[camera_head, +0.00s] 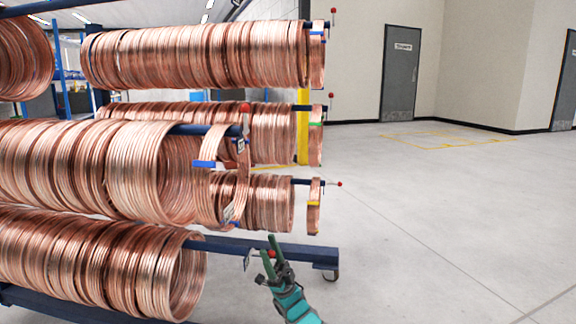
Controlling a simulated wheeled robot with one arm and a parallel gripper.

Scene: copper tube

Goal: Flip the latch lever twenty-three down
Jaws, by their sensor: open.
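My gripper (270,254), with green fingers and a teal wrist, is open at the lower middle. A red latch knob (272,253) shows at its fingers; I cannot tell whether they touch it. It is beside the end of the lowest near rack arm, by a small pale tag (247,262). Another latch lever (245,107) stands up at the near middle arm. Red-tipped levers also stand up at the top (333,11) and second far arms (331,96). Lever numbers are unreadable.
Copper coils (150,170) fill the blue rack on the left. Its blue foot beam (300,252) with a castor runs just behind my gripper. Open grey floor (450,220) lies to the right, with a grey door (400,72) at the back.

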